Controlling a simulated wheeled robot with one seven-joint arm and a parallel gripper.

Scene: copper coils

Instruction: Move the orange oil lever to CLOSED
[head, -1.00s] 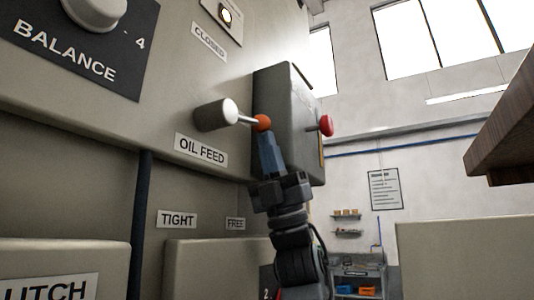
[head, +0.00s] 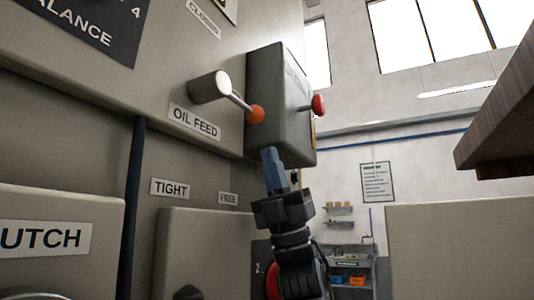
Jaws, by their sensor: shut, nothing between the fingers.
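The oil lever is a metal rod with an orange ball (head: 256,114) on its end. It comes out of a pale round hub (head: 209,87) on the machine's grey-beige panel, just above the OIL FEED label (head: 194,122). The rod points right and slightly down. The CLOSED label (head: 203,18) is on the panel above the hub, near the top edge. My gripper (head: 269,152) is shut and empty, with its blue fingers pointing up. Its tips are below the orange ball with a visible gap, in front of the lower part of the grey box.
TIGHT (head: 170,188) and FREE (head: 228,198) labels are lower on the machine. A brown wooden edge (head: 500,120) juts in at right. Wall and shelves lie beyond.

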